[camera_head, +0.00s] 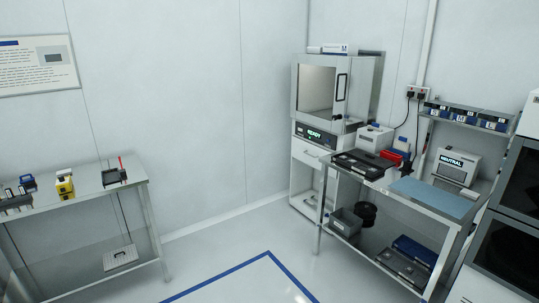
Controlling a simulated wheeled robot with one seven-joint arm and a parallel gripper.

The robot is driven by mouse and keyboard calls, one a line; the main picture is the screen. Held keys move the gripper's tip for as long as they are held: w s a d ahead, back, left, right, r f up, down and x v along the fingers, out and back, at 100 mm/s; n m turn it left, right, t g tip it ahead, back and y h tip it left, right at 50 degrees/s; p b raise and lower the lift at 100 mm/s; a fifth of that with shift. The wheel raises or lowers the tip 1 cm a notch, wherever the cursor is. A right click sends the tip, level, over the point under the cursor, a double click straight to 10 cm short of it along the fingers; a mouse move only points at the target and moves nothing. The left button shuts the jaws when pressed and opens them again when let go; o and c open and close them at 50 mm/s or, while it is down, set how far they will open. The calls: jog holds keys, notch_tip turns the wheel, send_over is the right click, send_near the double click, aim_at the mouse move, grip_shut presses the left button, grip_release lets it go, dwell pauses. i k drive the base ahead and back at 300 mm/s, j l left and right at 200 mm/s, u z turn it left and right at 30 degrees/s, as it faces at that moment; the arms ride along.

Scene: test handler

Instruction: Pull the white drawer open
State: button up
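A white drawer (304,147) sits in the white cabinet at the back right, below the test chamber (317,92) and its display panel reading "READY" (314,135). A small handle shows on the drawer front. The drawer looks shut, its front in line with the cabinet. A metal workbench stands in front of the cabinet's right part and hides some of it. My gripper is not in view.
The workbench (447,196) at right holds a black tray (361,164), a blue mat and a box reading "NEUTRAL" (457,165). Another table (92,182) stands at left. The floor (225,255) between them is clear, with a blue line marked on it.

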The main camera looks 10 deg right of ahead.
aim_at(323, 153)
jog(key=i+z, duration=0.1)
jog(key=i, duration=2.55)
jog(key=i+u, duration=0.15)
jog(key=i, duration=0.3)
jog(key=i+l+u, duration=0.1)
jog(key=i, duration=0.35)
jog(key=i+l+u, duration=0.15)
jog(key=i, duration=0.3)
jog(key=i+l+u, duration=0.15)
jog(key=i, duration=0.25)
jog(key=i+l+u, duration=0.7)
jog(key=i, duration=0.2)
